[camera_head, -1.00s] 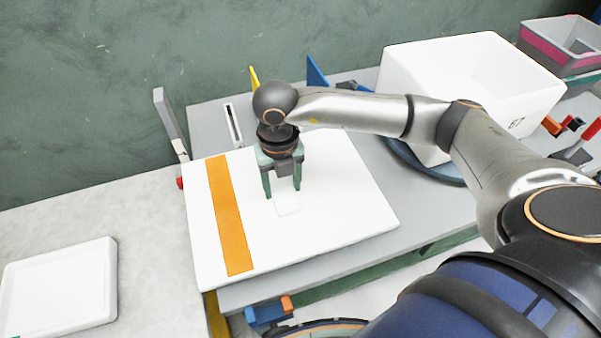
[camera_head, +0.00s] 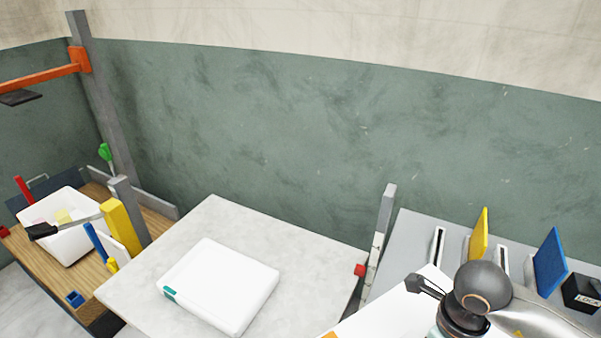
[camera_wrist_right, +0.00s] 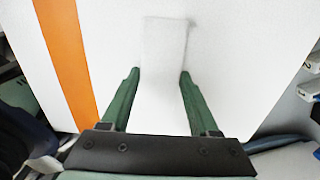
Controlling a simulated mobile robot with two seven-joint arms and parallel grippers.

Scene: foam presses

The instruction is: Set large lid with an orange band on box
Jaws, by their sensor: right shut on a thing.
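The large white lid (camera_head: 405,308) shows only in part at the bottom of the head view. Its orange band (camera_wrist_right: 66,50) runs down the left side of the right wrist view. My right gripper (camera_wrist_right: 160,72) is over the lid, its green fingers shut on a pale raised grip (camera_wrist_right: 165,42) on the lid's top. My left gripper is not in view.
A smaller white lid (camera_head: 225,285) with a teal mark lies on the pale table (camera_head: 205,222). A white bin (camera_head: 62,215) sits on a wooden bench at the left. Yellow (camera_head: 480,235) and blue (camera_head: 550,262) panels stand upright on the grey bench, beside a grey post (camera_head: 382,235).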

